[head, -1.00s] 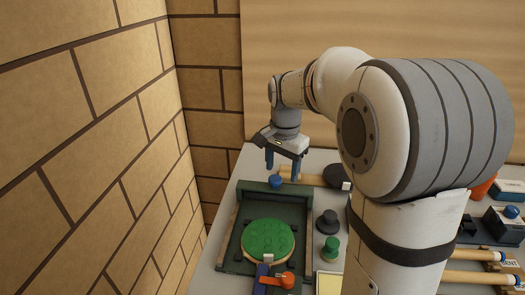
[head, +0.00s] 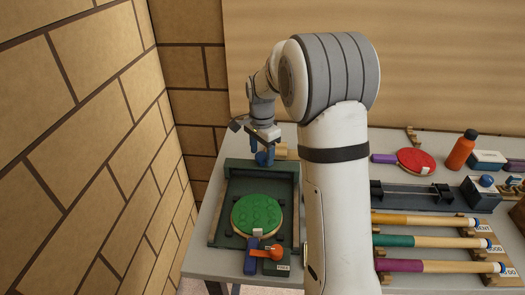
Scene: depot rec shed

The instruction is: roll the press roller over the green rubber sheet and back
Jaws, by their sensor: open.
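The green rubber sheet (head: 257,213) lies on a bat with a blue handle (head: 251,262), inside a dark green tray-like frame (head: 234,174) in the head view. A pale wooden cylinder with a blue end knob (head: 262,159), seemingly the press roller (head: 283,152), lies at the frame's far edge. My gripper (head: 262,151) is open, pointing down at the roller's blue end. Its fingers overlap the knob in the picture; I cannot tell whether they touch it. My arm hides the area to the right of the roller.
An orange knob (head: 277,252) sits beside the bat's handle. To the right are a red bat (head: 416,161), an orange bottle (head: 461,149), a dark rail device (head: 410,194) and several colored-handled rods (head: 430,241). A brick wall (head: 80,150) stands close on the left.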

